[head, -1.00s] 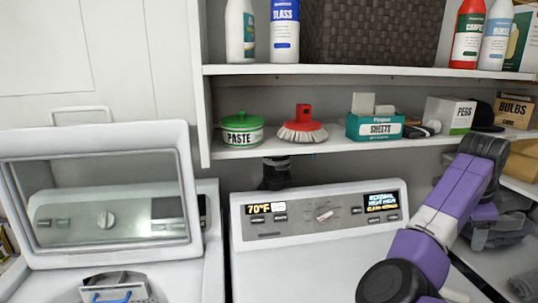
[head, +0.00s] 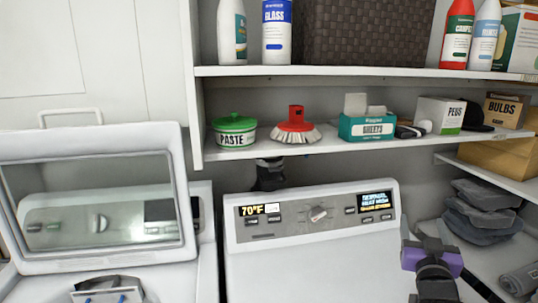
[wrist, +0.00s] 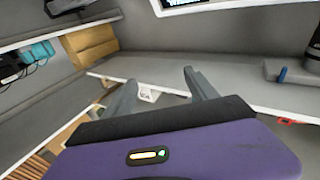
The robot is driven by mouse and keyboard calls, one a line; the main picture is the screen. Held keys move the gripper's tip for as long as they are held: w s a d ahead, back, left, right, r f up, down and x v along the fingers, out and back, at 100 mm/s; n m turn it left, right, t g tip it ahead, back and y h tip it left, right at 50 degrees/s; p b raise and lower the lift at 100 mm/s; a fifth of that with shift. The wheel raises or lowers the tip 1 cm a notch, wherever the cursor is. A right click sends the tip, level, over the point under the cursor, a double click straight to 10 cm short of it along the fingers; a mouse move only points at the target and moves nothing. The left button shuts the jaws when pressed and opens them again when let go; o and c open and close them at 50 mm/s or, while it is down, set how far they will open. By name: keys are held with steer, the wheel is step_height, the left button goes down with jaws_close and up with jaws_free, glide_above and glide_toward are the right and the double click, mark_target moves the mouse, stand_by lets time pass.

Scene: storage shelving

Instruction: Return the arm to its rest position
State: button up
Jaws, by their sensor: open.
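My arm, purple and black, shows at the lower right of the head view, in front of the dryer's right side; its fingers cannot be made out there. In the wrist view my gripper (wrist: 165,92) has its two grey fingers spread apart with nothing between them. It points toward the shelves and is clear of every object.
A shelf (head: 350,145) holds a green paste tin (head: 235,130), a red brush (head: 296,127), a sheets box (head: 367,124) and a pegs box (head: 441,114). Below are a white machine (head: 320,220) and an open-lidded washer (head: 95,200). Folded grey cloths (head: 482,210) lie at right.

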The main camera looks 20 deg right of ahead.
steer(key=s+a+f+n+t+y, duration=0.2)
steer(key=s+a+n+y, duration=0.15)
steer(key=a, duration=0.45)
steer(key=s+a+f+n+t+y, duration=0.2)
steer(key=s+a+f+y, duration=0.15)
steer(key=a, duration=0.45)
steer(key=s+a+f+n+t+y, duration=0.2)
steer(key=s+a+n, duration=0.15)
steer(key=a, duration=0.45)
steer(key=s+a+f+g+y, duration=0.2)
steer(key=s+a+f, duration=0.1)
steer(key=s+a, duration=0.4)
steer(key=s+a+f+g+y, duration=0.2)
steer(key=s+a, duration=0.4)
steer(key=s, duration=0.7)
steer(key=shift+s+a+f+m+g+y, duration=0.3)
steer(key=shift+s+a+f+y, duration=0.15)
steer(key=shift+f, duration=0.2)
